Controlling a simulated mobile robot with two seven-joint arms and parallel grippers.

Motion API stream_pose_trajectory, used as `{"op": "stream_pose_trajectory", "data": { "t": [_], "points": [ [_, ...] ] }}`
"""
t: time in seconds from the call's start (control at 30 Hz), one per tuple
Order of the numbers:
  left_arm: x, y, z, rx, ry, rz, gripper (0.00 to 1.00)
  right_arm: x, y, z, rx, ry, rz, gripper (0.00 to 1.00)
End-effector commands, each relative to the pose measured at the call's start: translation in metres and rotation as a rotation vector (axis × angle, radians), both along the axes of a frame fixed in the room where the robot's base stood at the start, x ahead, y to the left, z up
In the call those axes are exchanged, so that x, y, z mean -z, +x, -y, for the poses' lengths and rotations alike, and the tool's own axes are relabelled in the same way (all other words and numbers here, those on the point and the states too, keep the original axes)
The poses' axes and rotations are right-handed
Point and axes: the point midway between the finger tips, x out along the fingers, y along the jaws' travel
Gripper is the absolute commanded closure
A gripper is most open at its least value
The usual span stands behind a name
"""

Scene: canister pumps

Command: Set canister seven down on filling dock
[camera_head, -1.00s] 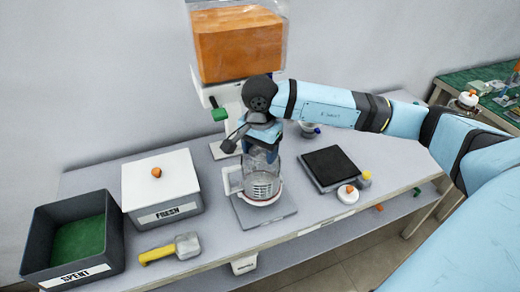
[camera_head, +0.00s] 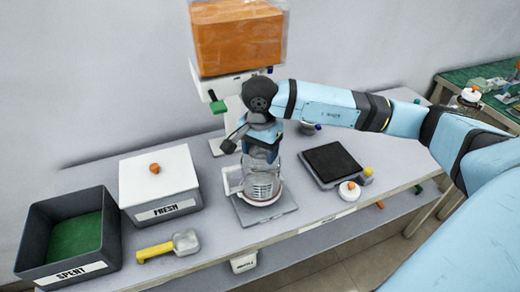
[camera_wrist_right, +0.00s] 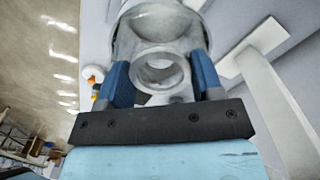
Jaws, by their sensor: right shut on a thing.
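A clear canister (camera_head: 262,178) with a white handle on its left and a pale base stands upright at the grey square dock plate (camera_head: 272,215) on the table. I cannot read a number on it, nor tell whether its base fully rests on the plate. My right gripper (camera_head: 262,143) is above it, pointing down, shut on its top. In the right wrist view, the blue fingers of the gripper (camera_wrist_right: 160,82) sit on either side of the canister's round neck (camera_wrist_right: 160,68). My left gripper is not in view.
A dispenser with an orange-filled hopper (camera_head: 238,38) stands behind. To the left are the SPENT bin (camera_head: 40,245), the lidded FRESH box (camera_head: 160,178) and a yellow-handled scoop (camera_head: 185,242). To the right are a black-topped scale (camera_head: 332,163) and a white round cap (camera_head: 349,191).

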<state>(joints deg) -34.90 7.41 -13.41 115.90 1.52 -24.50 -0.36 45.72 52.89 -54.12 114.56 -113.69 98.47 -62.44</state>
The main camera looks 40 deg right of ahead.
Motion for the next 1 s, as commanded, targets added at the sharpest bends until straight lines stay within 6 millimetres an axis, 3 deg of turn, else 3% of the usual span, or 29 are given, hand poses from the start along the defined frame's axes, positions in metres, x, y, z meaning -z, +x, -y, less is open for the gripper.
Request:
{"op": "stream_pose_trajectory", "data": {
  "t": [0.5, 0.53, 0.63, 0.67, 1.0],
  "points": [
    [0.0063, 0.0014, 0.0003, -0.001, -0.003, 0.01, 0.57, 0.0111, 0.0001, 0.0001, 0.0, 0.0, 0.001, 0.82],
    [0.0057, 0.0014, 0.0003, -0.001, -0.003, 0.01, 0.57, 0.0107, 0.0001, 0.0001, 0.0, 0.0, 0.001, 0.37],
    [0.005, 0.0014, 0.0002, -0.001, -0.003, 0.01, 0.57, 0.01, 0.0001, 0.0001, 0.0, 0.0, 0.001, 0.14],
    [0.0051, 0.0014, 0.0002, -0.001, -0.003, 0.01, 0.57, 0.01, 0.0001, 0.0, 0.0, 0.0, 0.001, 0.1],
    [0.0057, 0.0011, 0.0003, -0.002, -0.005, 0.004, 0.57, 0.0106, -0.0001, 0.0001, 0.0, 0.0, 0.0, 0.1]
  ]
}}
